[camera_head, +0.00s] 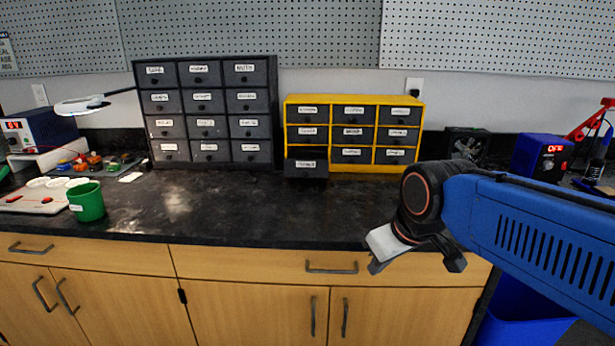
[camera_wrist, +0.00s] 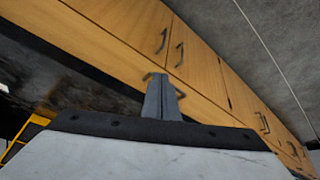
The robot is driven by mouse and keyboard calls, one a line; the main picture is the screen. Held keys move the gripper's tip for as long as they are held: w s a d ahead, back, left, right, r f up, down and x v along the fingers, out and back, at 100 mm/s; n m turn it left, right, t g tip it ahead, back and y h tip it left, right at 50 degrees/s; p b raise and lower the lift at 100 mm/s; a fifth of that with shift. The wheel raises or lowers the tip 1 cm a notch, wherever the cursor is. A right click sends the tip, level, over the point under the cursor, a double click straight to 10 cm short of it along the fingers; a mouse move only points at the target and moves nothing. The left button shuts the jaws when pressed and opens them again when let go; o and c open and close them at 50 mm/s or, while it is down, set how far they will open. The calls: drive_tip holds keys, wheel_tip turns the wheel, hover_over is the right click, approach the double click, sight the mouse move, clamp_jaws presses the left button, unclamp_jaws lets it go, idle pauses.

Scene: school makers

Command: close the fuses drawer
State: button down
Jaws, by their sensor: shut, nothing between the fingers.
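A yellow drawer cabinet (camera_head: 353,169) with dark labelled drawers stands on the black counter at the back, right of the middle. Its bottom-left drawer (camera_head: 306,168) is pulled out towards me; its label is too small to read for certain. The other drawers in it look flush. My gripper (camera_head: 417,266) is over the front edge of the counter, to the right of and nearer than the open drawer, apart from it. Its fingers (camera_wrist: 162,98) show shut and empty in the wrist view, facing the wooden cupboard fronts. A corner of yellow (camera_wrist: 30,125) shows at left there.
A larger grey drawer cabinet (camera_head: 206,110) stands left of the yellow one, all shut. A green cup (camera_head: 87,203) and small parts are at the left; a blue power supply (camera_head: 540,156) is at the right. The counter (camera_head: 250,212) before the open drawer is clear.

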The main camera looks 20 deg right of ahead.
drive_tip(key=w+r+n, duration=0.1)
drive_tip(key=w+r, duration=0.1)
drive_tip(key=w, duration=0.2)
drive_tip(key=w+a+r+n, duration=0.1)
drive_tip(key=w+r+n, duration=0.1)
drive_tip(key=w+r, duration=0.1)
drive_tip(key=w+a+r+n, duration=0.1)
drive_tip(key=w+r, duration=0.1)
drive_tip(key=w, duration=0.3)
drive_tip(key=shift+w+a+r+n+t+y, duration=0.1)
drive_tip(key=shift+w+r+n+t+y, duration=0.1)
drive_tip(key=shift+w+n+t+y, duration=0.15)
drive_tip(key=w+a+r+n+t, duration=0.1)
drive_tip(key=w+r+n, duration=0.15)
drive_tip(key=w, duration=0.45)
drive_tip(key=w+a+r+n, duration=0.2)
drive_tip(key=w+r, duration=0.1)
drive_tip(key=w, duration=0.4)
drive_tip(key=shift+y, duration=0.45)
drive_tip(key=x, duration=1)
drive_tip(key=shift+w, duration=0.3)
drive_tip(key=w, duration=0.1)
drive_tip(key=w+d, duration=0.1)
drive_tip(key=shift+w+d+r, duration=0.1)
drive_tip(key=shift+w+d, duration=0.05)
drive_tip(key=shift+w, duration=0.25)
drive_tip(key=shift+w+d, duration=0.15)
drive_tip(key=shift+w, duration=0.25)
drive_tip(key=shift+w, duration=0.1)
